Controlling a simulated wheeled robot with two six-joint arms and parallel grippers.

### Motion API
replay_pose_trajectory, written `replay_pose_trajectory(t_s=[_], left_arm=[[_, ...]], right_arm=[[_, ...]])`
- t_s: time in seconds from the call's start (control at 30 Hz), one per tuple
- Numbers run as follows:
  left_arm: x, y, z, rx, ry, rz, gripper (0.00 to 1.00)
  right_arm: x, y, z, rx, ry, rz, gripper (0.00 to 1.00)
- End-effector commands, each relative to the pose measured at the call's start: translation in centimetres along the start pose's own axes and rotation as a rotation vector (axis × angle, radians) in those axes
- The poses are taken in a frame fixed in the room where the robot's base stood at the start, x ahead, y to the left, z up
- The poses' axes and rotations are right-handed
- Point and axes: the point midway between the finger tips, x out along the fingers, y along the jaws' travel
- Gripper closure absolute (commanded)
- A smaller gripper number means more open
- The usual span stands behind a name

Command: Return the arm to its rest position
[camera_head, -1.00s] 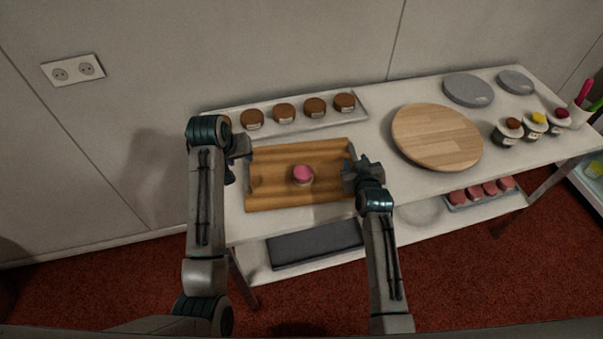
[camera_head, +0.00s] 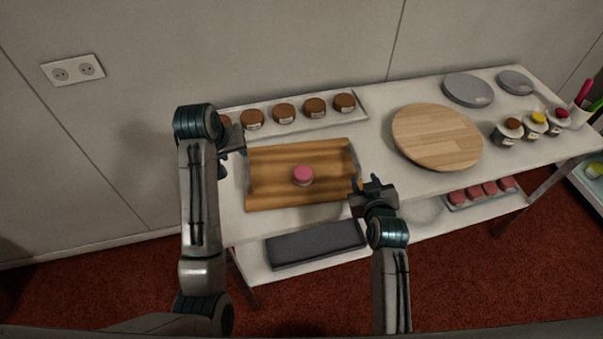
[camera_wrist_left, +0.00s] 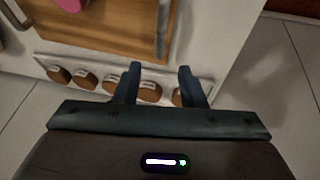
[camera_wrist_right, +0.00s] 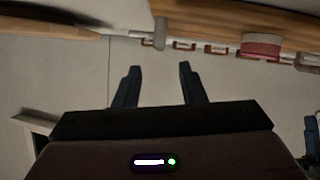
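My left gripper (camera_head: 226,164) is at the left end of the table, left of a wooden tray (camera_head: 270,196), partly hidden by its own arm. In the left wrist view its fingers (camera_wrist_left: 158,72) are apart with nothing between them. My right gripper (camera_head: 370,184) is near the tray's front right corner. In the right wrist view its fingers (camera_wrist_right: 160,70) are apart and empty. A pink-topped jar or cake (camera_head: 303,175) stands on the middle of the wooden tray, apart from both grippers; it also shows in the right wrist view (camera_wrist_right: 262,46).
A white tray (camera_head: 360,115) with several brown-topped jars (camera_head: 284,113) lies behind. A round wooden board (camera_head: 437,137), grey discs (camera_head: 468,90) and small topped jars (camera_head: 534,125) stand to the right. A lower shelf holds a dark tray (camera_head: 315,245) and pink items (camera_head: 490,190).

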Motion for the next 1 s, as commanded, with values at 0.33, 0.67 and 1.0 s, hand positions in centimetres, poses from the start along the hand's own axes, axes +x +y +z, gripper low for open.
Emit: replay_pose_trajectory(t_s=[0.33, 0.67, 1.0], left_arm=[[0.0, 0.0, 0.0, 0.0, 0.0, 0.0, 0.63], [0.0, 0.0, 0.0, 0.0, 0.0, 0.0, 0.63], [1.4, -5.3, 7.7, 0.024, -0.017, -0.061, 0.63]], right_arm=[[-1.5, 0.0, 0.0, -0.001, 0.0, 0.0, 0.63], [-1.4, 0.0, 0.0, 0.0, 0.0, 0.0, 0.63], [-5.6, 1.5, 4.2, 0.021, -0.175, -0.038, 0.63]])
